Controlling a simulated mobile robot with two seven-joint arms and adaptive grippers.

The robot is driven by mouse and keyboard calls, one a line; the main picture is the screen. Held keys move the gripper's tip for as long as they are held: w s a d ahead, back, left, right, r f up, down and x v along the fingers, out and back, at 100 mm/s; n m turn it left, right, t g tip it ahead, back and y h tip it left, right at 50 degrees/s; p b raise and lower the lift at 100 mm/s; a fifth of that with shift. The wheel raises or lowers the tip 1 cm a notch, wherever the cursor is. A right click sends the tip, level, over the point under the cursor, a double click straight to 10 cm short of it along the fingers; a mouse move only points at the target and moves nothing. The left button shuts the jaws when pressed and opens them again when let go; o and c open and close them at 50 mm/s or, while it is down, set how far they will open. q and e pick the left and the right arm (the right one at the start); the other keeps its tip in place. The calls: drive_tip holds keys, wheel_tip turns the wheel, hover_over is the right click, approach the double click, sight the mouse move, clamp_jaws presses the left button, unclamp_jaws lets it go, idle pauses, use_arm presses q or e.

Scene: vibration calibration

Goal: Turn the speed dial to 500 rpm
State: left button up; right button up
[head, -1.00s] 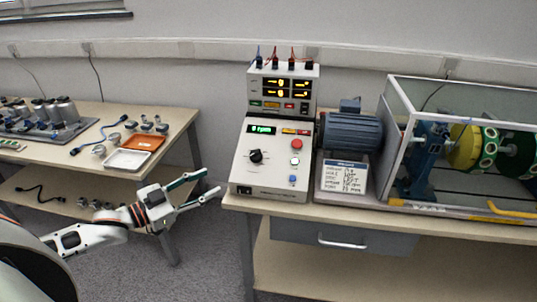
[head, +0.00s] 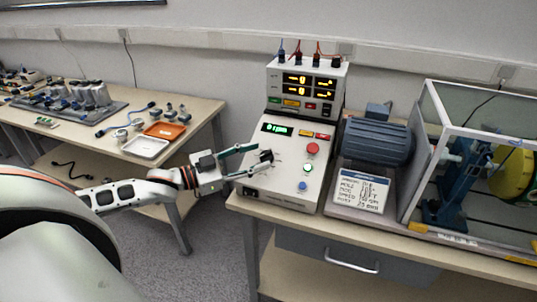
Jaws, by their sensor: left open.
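My right gripper is not in view.
A red button (head: 313,149), a green-lit button (head: 307,168) and a blue button (head: 302,186) sit right of the dial. A motor (head: 377,141) and a placard (head: 361,188) stand further right. A side table with trays (head: 146,146) is at left.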

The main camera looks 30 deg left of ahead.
sight(266, 154)
use_arm(q)
drive_tip(key=shift+b+x, duration=0.4)
drive_tip(key=shift+x, duration=1.65)
drive_tip(key=c, duration=1.1)
